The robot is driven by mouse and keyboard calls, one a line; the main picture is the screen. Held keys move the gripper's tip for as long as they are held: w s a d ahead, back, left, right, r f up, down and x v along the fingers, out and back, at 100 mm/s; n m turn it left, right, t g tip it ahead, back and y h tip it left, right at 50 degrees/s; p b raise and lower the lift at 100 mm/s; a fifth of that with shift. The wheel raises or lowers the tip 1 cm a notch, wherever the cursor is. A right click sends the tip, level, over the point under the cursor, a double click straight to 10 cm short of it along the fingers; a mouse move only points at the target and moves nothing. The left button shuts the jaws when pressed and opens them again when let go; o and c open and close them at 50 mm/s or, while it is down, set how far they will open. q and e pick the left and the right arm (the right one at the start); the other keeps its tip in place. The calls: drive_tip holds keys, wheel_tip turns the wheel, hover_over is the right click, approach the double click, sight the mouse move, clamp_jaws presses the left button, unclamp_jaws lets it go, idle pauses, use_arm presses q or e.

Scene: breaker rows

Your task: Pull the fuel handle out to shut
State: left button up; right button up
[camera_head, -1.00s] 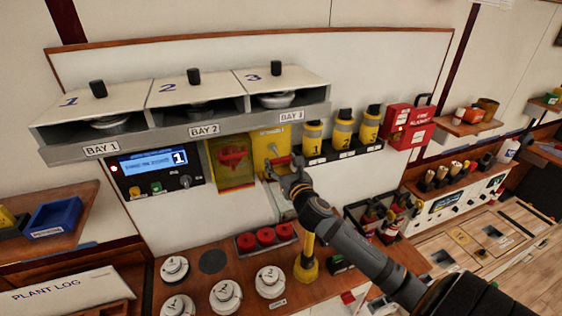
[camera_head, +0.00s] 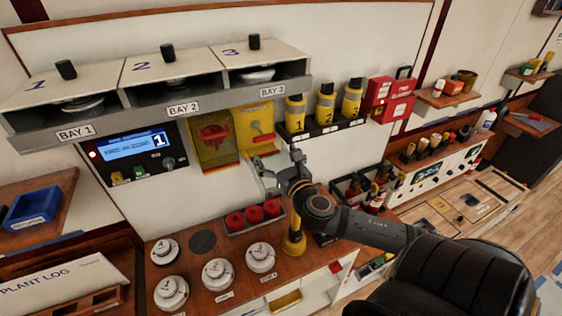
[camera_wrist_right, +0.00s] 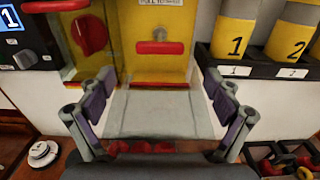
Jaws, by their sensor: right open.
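The fuel handle is a red bar (camera_head: 263,139) on a yellow panel (camera_head: 248,122) below the Bay 3 label. In the right wrist view the red bar (camera_wrist_right: 160,47) lies level in front of the yellow panel, under a small printed plate partly cut off by the frame edge. My right gripper (camera_head: 272,177) is open and empty, below the handle and apart from it. In the right wrist view its two fingers (camera_wrist_right: 158,103) stand wide apart with the handle beyond them. How far the bar stands out is hard to tell. My left gripper is not in view.
A yellow box (camera_head: 215,142) with a red knob is left of the handle. Yellow-grey cylinders (camera_head: 325,102) stand in a black rack at right. A tray of red knobs (camera_head: 252,216) and a yellow post (camera_head: 294,236) are below. The bay shelf (camera_head: 190,108) overhangs above.

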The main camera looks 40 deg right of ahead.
drive_tip(key=v, duration=0.4)
drive_tip(key=shift+s, duration=0.1)
idle(0.7)
